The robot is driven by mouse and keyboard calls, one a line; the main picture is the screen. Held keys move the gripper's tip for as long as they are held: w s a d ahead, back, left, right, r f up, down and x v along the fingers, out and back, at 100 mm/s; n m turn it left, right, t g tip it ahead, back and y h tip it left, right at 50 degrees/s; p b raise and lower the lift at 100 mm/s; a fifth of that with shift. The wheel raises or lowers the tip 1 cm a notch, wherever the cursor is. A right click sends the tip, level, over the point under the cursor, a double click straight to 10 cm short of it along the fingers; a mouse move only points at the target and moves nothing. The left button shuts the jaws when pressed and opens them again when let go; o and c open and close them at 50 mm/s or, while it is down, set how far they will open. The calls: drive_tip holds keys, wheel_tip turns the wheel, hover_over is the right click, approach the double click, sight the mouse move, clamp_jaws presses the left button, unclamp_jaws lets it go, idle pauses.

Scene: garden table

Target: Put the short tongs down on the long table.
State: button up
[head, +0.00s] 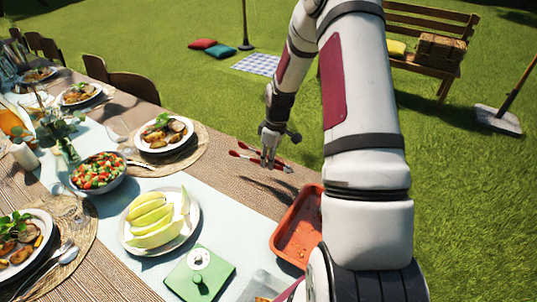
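The short tongs (244,155) have red handle parts and lie roughly level in my gripper (268,162). My gripper points down and its fingers are closed around the middle of the tongs. The tongs appear to hang a little above the right edge area of the long table (232,181), with a dark shadow on the wood below them. The long table has a brown slatted top and a pale runner along its middle. The exact gap between tongs and table is hard to tell.
A terracotta tray (283,236) stands on the near right of the table. A plate of melon slices (128,238), a green board (183,283), a salad bowl (121,180) and a food plate (190,150) stand left. Bare wood shows between them and the tongs.

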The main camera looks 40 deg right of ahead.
sight(269, 176)
drive_tip(key=shift+f+b, duration=1.05)
drive_tip(key=shift+f, duration=1.55)
drive_tip(key=o, duration=0.7)
drive_tip(key=shift+c, duration=0.2)
wheel_tip(269, 176, up, 12)
drive_tip(key=s, duration=0.1)
drive_tip(key=shift+d, duration=0.35)
